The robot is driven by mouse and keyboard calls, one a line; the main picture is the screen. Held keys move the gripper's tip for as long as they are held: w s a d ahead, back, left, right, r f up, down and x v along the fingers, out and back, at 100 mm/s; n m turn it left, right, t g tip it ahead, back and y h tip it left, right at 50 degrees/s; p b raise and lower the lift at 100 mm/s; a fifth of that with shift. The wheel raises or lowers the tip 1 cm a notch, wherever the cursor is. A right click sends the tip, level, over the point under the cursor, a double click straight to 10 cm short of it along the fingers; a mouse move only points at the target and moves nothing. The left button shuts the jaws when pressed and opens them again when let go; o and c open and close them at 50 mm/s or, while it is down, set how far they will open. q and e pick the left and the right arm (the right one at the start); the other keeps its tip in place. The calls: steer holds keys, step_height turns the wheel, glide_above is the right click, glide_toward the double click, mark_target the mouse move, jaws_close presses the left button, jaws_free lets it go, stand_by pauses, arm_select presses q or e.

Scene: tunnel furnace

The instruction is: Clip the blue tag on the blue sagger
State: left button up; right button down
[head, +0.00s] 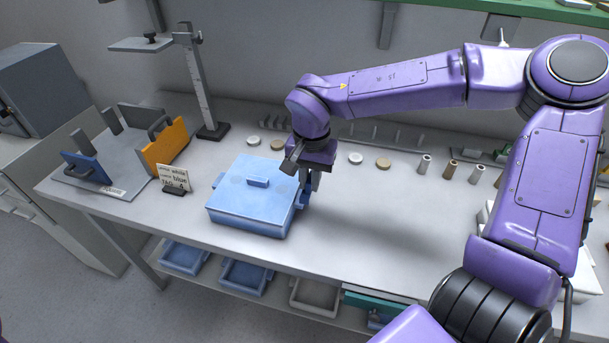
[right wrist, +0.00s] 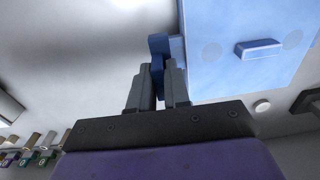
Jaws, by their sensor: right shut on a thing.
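The blue sagger (head: 251,205) is a light blue lidded box with a small handle bar on its lid, standing on the table left of my right gripper. It also fills the upper right of the right wrist view (right wrist: 220,75). My right gripper (head: 311,183) points down at the sagger's right side, shut on the blue tag (right wrist: 158,47). The darker blue tag also shows in the head view (head: 302,200), beside the sagger's right wall. Its far end is at the sagger's edge; whether it is clipped on I cannot tell. My left gripper is out of view.
A small sign (head: 174,178) stands left of the sagger. Further left is a grey rack with a blue plate (head: 87,168) and an orange plate (head: 166,146). A height gauge (head: 203,85) and small discs (head: 355,158) are behind.

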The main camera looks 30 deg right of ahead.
steer(key=shift+w+f, duration=0.2)
steer(key=shift+w, duration=0.25)
steer(key=w, duration=0.1)
steer(key=w+f, duration=0.1)
steer(key=shift+w+a+f+g, duration=0.1)
steer(key=shift+w+g, duration=0.2)
steer(key=shift+w, duration=0.05)
steer(key=shift+s+r+p, duration=0.55)
steer(key=shift+s+p, duration=0.25)
steer(key=shift+p, duration=0.05)
steer(key=shift+w+f, duration=0.3)
steer(key=shift+w, duration=0.1)
steer(key=shift+s+f, duration=0.3)
steer(key=shift+f, duration=0.1)
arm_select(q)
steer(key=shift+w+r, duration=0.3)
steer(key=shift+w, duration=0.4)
arm_select(e)
steer(key=shift+w+f, duration=0.15)
steer(key=shift+f, duration=0.4)
arm_select(q)
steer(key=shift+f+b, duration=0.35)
steer(key=shift+b, duration=0.25)
arm_select(e)
steer(key=shift+w+f, duration=0.1)
steer(key=shift+f, duration=1)
